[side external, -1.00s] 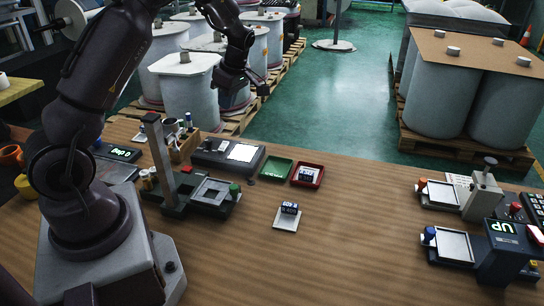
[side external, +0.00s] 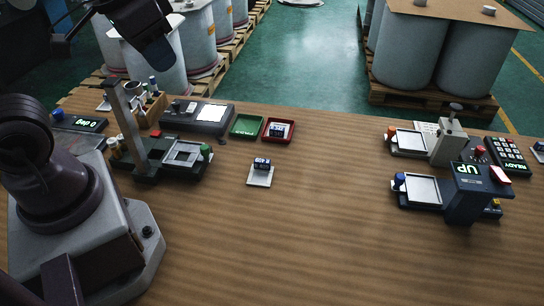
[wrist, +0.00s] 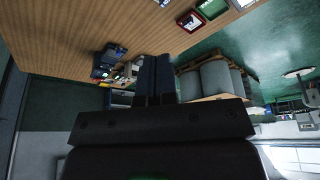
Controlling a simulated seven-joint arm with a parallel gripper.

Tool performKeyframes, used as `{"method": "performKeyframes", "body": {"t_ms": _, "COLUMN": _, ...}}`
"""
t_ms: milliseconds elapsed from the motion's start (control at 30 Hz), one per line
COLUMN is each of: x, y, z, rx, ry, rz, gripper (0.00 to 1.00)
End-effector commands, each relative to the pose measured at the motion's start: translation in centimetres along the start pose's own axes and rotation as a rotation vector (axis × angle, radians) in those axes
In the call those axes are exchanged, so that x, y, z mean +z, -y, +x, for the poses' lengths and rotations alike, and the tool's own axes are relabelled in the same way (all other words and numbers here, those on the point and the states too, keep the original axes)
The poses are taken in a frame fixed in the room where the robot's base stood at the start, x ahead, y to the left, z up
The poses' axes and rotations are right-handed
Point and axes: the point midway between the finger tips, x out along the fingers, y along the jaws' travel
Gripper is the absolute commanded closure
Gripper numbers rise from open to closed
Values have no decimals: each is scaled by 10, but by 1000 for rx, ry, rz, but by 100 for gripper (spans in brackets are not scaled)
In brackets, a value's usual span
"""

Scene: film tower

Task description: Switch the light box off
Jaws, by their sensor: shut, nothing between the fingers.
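Green (side external: 247,126) and red (side external: 278,130) trays sit right of the light box. A stand with a post (side external: 125,117) is in front of it on the left. A wooden holder (side external: 152,107) is to its left.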

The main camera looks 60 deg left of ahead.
Motion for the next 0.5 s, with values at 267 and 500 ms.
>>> {"method": "performKeyframes", "body": {"t_ms": 267, "x": 9, "y": -15, "z": -27, "rx": 6, "ry": -142, "rz": 69, "gripper": 79}}
{"method": "performKeyframes", "body": {"t_ms": 500, "x": 1, "y": 3, "z": 9, "rx": 24, "ry": 41, "rz": -42, "gripper": 28}}
